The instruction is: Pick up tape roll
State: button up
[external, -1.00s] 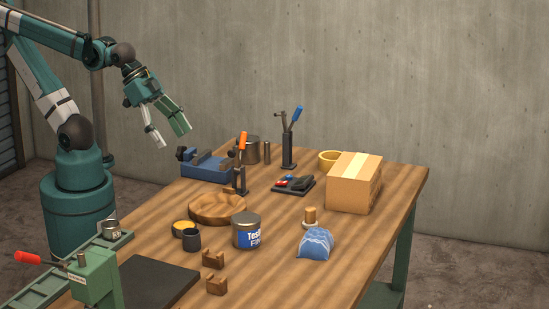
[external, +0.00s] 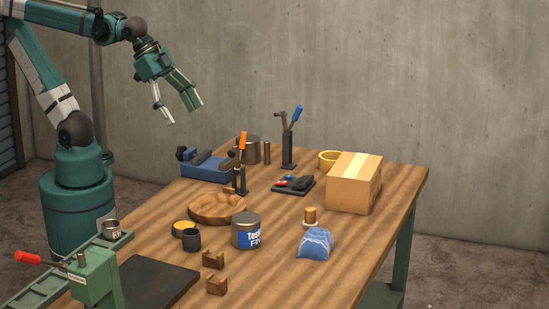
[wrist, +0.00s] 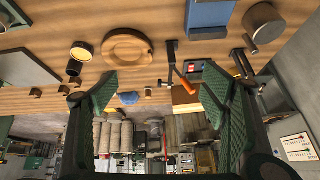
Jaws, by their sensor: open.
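My gripper (external: 184,112) is open and empty, high in the air above the far left end of the table. In the wrist view its two green fingers stand wide apart (wrist: 156,92), with nothing between them. I cannot tell for sure which thing is the tape roll. A yellow ring-like thing (external: 329,159) stands at the back right, partly hidden behind the cardboard box. A low round yellow-and-black thing (external: 184,229) lies beside the wooden bowl; it also shows in the wrist view (wrist: 82,51). My gripper is well apart from both.
The wooden bowl (external: 206,214), a paint can (external: 246,234) and a dark cup (external: 191,242) crowd the table's middle. A blue vise (external: 207,169) and upright clamps (external: 288,147) stand behind. The cardboard box (external: 351,188) is at right. The right front tabletop is clear.

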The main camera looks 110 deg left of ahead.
jog(key=w+a+r+m+g+p, duration=0.1)
jog(key=w+a+r+m+p, duration=0.1)
jog(key=w+a+r, duration=0.4)
jog(key=m+g+p, duration=0.6)
jog(key=m+p, duration=0.6)
send_over(330, 155)
notch_tip(330, 155, down, 9)
notch_tip(330, 155, down, 11)
jog(key=shift+w+d+r, duration=0.1)
jog(key=shift+d, duration=0.05)
jog(key=shift+f, duration=0.45)
jog(key=shift+f, duration=1.25)
jog(key=shift+f, duration=0.1)
